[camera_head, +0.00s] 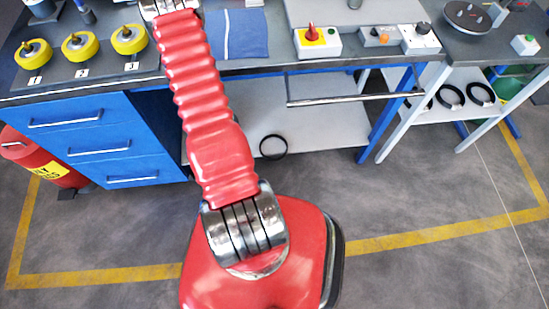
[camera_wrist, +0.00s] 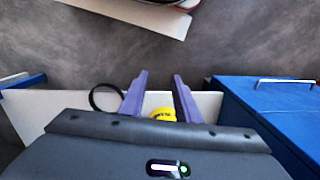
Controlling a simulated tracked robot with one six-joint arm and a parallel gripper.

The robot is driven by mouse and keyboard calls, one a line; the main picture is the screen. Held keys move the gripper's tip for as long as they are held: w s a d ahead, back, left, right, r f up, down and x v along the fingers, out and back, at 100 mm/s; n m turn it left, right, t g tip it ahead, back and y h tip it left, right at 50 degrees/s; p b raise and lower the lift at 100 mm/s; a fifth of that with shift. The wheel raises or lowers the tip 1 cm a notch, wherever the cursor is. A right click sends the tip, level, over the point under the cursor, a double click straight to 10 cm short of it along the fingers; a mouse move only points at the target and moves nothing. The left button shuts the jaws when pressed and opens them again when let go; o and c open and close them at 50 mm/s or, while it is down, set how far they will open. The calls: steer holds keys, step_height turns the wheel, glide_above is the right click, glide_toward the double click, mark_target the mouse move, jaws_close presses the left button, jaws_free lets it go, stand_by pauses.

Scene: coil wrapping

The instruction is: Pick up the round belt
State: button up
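A thin black round belt (camera_head: 272,158) lies on the white lower shelf (camera_head: 320,130) under the workbench. It also shows in the wrist view (camera_wrist: 92,99), left of my gripper (camera_wrist: 160,74), partly overlapped by the left finger. My gripper's two purple fingers are spread apart. A yellow piece with dark lettering (camera_wrist: 163,115) shows between them near their bases; I cannot tell whether they touch it. The gripper does not show in the head view, where my red arm reaches up past the top edge.
A metal rail (camera_head: 355,98) crosses in front of the shelf opening. More black rings (camera_head: 480,94) hang or lie at the right rack. A red extinguisher (camera_head: 40,160) stands far left.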

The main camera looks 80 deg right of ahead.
steer(key=w+a+r+n, duration=0.2)
steer(key=w+a+r, duration=0.15)
steer(key=r, duration=0.55)
steer(key=w+a+r+n, duration=0.3)
steer(key=a+r, duration=0.1)
steer(key=r, duration=0.5)
steer(key=w+a+r+n, duration=0.2)
steer(key=w+a+r, duration=0.15)
steer(key=r, duration=0.55)
steer(key=s+a+r+n+t, duration=0.1)
steer(key=a+r+n+t, duration=0.2)
steer(key=a+r, duration=0.7)
steer(key=s+a+r+n+t, duration=0.1)
steer(key=a+r+n+t, duration=0.1)
steer(key=a+r+n, duration=0.4)
steer(key=a+r, duration=0.5)
steer(key=r, duration=0.6)
steer(key=shift+t+h, duration=0.3)
steer(key=shift+t, duration=0.1)
steer(key=shift+s+a, duration=0.1)
